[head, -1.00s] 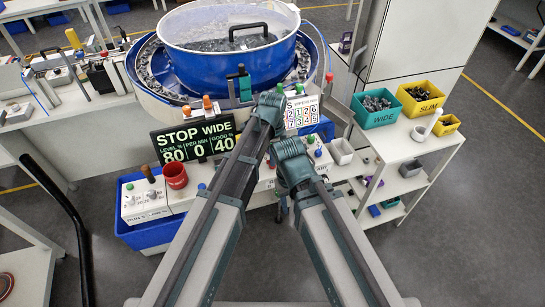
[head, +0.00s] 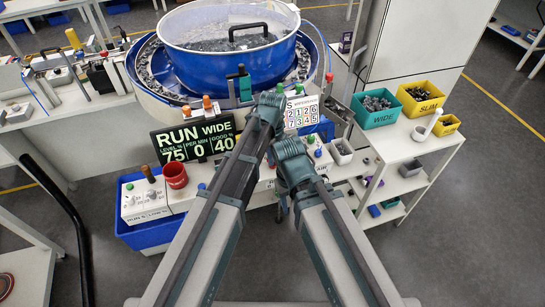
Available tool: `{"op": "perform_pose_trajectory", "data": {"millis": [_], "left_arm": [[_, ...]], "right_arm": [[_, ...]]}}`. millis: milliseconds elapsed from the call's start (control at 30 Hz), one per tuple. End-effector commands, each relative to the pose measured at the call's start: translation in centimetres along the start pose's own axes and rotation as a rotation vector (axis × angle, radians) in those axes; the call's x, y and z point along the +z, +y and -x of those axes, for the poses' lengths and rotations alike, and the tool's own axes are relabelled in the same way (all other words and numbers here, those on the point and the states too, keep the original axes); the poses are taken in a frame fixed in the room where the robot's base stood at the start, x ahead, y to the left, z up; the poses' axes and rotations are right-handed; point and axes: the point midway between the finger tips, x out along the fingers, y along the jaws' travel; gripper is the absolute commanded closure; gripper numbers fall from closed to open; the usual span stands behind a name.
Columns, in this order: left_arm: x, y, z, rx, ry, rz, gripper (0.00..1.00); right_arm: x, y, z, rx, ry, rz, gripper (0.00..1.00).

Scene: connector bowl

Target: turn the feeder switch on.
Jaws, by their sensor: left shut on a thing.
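My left gripper (head: 268,108) reaches to the front of the blue bowl feeder (head: 230,62), beside the number card. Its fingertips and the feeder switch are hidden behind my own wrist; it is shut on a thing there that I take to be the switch. My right gripper (head: 282,206) hangs low at the bench front, to the right of my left arm, and its jaws are too hidden to read. The black display sign (head: 194,142) reads RUN, WIDE, level 75, per min 0, good 40.
A red cup (head: 174,176) and a white control box (head: 144,200) stand on the left of the bench. A small button box (head: 318,152) stands right of my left wrist. Teal (head: 378,120) and yellow (head: 418,106) bins of parts sit on the right-hand shelf.

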Motion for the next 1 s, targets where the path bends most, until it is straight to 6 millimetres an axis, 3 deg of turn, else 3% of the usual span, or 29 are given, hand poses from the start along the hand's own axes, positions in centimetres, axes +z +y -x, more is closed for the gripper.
{"op": "perform_pose_trajectory", "data": {"millis": [400, 433, 567, 1000], "left_arm": [[-0.04, 0.08, -0.04, 0.001, 0.0, -0.008, 1.0], [-0.04, 0.08, -0.04, 0.001, 0.0, -0.008, 0.82], [-0.03, 0.06, -0.03, 0.001, 0.0, -0.007, 0.59], [-0.01, 0.02, 0.4, 0.0, 0.0, -0.005, 0.57]], "right_arm": [[0.0, 0.0, -0.04, 0.0, 0.0, 0.0, 0.5], [0.0, 0.0, -0.04, 0.0, 0.0, 0.0, 0.5], [0.0, 0.0, -0.03, 0.0, 0.0, 0.0, 0.5], [0.02, 0.04, 0.4, 0.0, 0.0, 0.0, 0.5]]}}
